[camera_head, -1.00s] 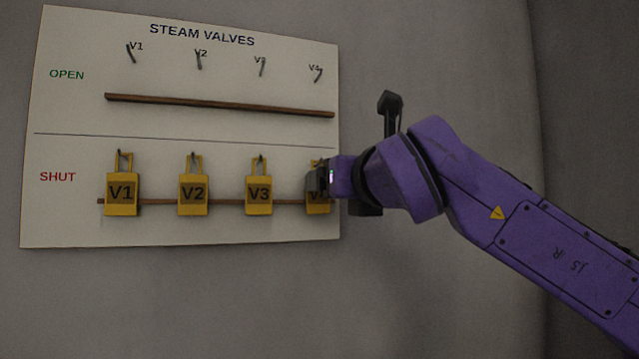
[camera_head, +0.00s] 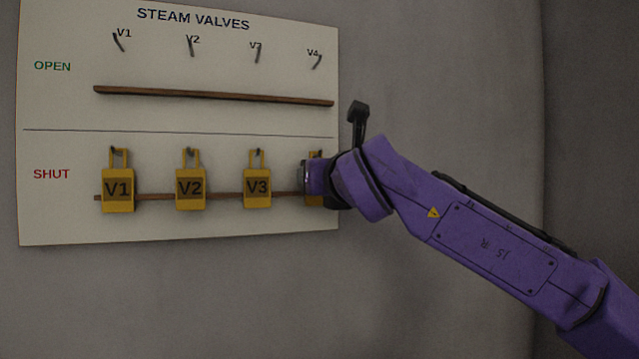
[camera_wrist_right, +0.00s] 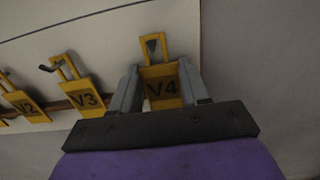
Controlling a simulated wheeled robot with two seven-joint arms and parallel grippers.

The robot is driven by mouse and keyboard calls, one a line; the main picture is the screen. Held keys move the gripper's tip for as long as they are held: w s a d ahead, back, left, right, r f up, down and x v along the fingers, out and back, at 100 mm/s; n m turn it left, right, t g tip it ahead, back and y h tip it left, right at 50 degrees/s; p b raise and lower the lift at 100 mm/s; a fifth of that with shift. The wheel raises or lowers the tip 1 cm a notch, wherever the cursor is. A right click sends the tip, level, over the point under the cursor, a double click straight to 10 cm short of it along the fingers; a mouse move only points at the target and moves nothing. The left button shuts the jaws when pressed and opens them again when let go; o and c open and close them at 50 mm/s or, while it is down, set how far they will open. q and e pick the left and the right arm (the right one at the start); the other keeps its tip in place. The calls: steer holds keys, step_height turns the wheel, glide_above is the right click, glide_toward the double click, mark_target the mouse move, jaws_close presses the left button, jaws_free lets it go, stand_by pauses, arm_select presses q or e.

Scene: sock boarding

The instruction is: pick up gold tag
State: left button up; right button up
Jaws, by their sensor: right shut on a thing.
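Gold tags hang on hooks in the board's SHUT row: V1 (camera_head: 118,190), V2 (camera_head: 190,189), V3 (camera_head: 257,188) and V4 (camera_head: 314,200). In the head view, V4 is mostly hidden behind my right gripper (camera_head: 310,178). The right wrist view shows the V4 tag (camera_wrist_right: 162,87) between the two grey fingers of the right gripper (camera_wrist_right: 160,92), which is shut on its sides. The V4 tag's loop stands above the fingers, at its hook. The V3 tag (camera_wrist_right: 84,98) hangs to the left of the gripper. My left gripper is not in view.
The white STEAM VALVES board (camera_head: 80,110) is on a grey wall. Its OPEN row has empty hooks above a brown rail (camera_head: 215,95). A second rail (camera_head: 150,197) runs behind the hanging tags. The wall right of the board is clear.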

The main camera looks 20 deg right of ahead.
steer(key=s+r+b, duration=0.4)
steer(key=s+r, duration=0.4)
steer(key=s, duration=0.6)
steer(key=shift+d, duration=0.2)
